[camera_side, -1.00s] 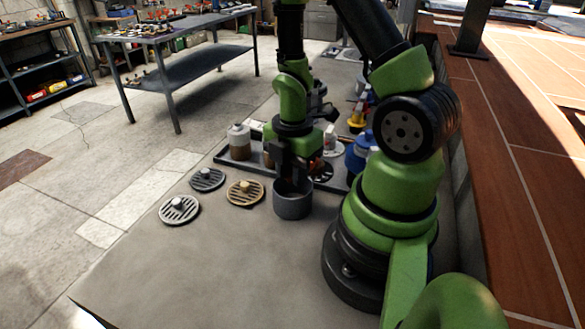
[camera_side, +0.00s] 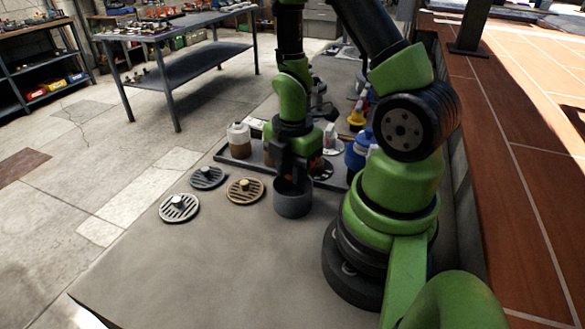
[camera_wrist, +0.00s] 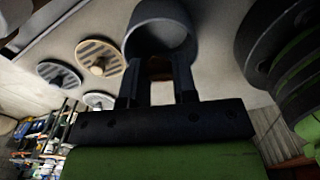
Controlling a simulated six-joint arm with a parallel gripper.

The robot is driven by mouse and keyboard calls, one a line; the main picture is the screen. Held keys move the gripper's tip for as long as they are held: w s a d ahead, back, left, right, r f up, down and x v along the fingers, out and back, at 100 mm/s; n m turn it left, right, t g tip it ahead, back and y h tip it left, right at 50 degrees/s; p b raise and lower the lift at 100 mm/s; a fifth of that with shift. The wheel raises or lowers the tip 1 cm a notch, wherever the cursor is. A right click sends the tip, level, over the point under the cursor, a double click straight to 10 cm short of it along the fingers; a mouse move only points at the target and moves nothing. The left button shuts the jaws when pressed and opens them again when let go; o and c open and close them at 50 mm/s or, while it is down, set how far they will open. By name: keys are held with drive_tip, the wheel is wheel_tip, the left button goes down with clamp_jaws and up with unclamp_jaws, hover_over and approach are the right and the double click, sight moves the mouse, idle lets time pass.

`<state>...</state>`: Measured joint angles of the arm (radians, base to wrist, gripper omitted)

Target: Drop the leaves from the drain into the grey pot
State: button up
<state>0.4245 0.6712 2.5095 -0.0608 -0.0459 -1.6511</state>
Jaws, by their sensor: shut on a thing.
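The grey pot (camera_side: 293,205) stands upright on the grey bench top; its rim and inner wall show in the wrist view (camera_wrist: 160,44). My gripper (camera_side: 288,182) points down right over the pot, with its fingertips at the mouth. In the wrist view my gripper (camera_wrist: 158,76) shows two dark fingers with a gap between them. A small brownish patch (camera_wrist: 160,68) shows between them, most likely the leaves, too dim to make out clearly. Round slotted drain covers lie left of the pot: a tan one (camera_side: 245,191), a pale one (camera_side: 179,208) and a dark grey one (camera_side: 208,179).
A dark tray (camera_side: 226,157) behind the pot holds a white-and-brown bottle (camera_side: 239,141) and other items. A blue container (camera_side: 358,152) stands close to my arm. The bench front (camera_side: 210,270) is clear. A tiled ledge (camera_side: 520,180) runs along the right.

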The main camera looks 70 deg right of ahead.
idle(0.4)
drive_tip(key=o, duration=1)
drive_tip(key=shift+c, duration=0.2)
drive_tip(key=shift+r, duration=3.5)
